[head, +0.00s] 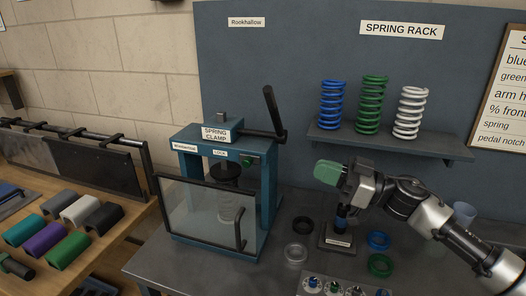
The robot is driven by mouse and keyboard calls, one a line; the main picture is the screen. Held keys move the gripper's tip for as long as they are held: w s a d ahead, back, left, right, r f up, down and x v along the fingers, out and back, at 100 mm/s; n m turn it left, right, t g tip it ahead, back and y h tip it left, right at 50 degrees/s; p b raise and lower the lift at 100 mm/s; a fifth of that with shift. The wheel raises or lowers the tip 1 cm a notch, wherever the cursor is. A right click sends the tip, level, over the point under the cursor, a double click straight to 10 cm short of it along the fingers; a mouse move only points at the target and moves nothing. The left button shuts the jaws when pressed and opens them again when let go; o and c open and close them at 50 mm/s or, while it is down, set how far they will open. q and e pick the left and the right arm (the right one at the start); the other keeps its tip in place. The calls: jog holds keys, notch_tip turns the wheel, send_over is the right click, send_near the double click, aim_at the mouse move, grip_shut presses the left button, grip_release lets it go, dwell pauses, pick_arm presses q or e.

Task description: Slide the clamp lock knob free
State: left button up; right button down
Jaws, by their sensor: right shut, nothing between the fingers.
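The blue spring clamp (183,150) stands on the grey bench at the centre, labelled SPRING CLAMP. A black lever (273,112) rises from the clamp's right side. A clear black-framed guard (200,215) covers the front, and a pale coil spring shows dimly behind it. My right gripper (328,172), with green fingertips, is shut and empty, to the right of the knob and clearly apart from it. My left gripper is out of view.
Blue, green and white springs stand on the wall shelf (390,142) at the right. A small dark stand (338,238) and several rings lie below my right gripper. Coloured half-sleeves (62,236) lie on the wooden bench at left. Open space lies between clamp and gripper.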

jog(key=p, duration=0.2)
send_near(248, 161)
notch_tip(248, 161, up, 4)
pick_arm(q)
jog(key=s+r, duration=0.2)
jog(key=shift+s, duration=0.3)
pick_arm(e)
jog(key=w+a+f, duration=0.2)
jog(key=a, duration=0.4)
jog(key=shift+w, duration=0.3)
jog(key=shift+a, duration=0.1)
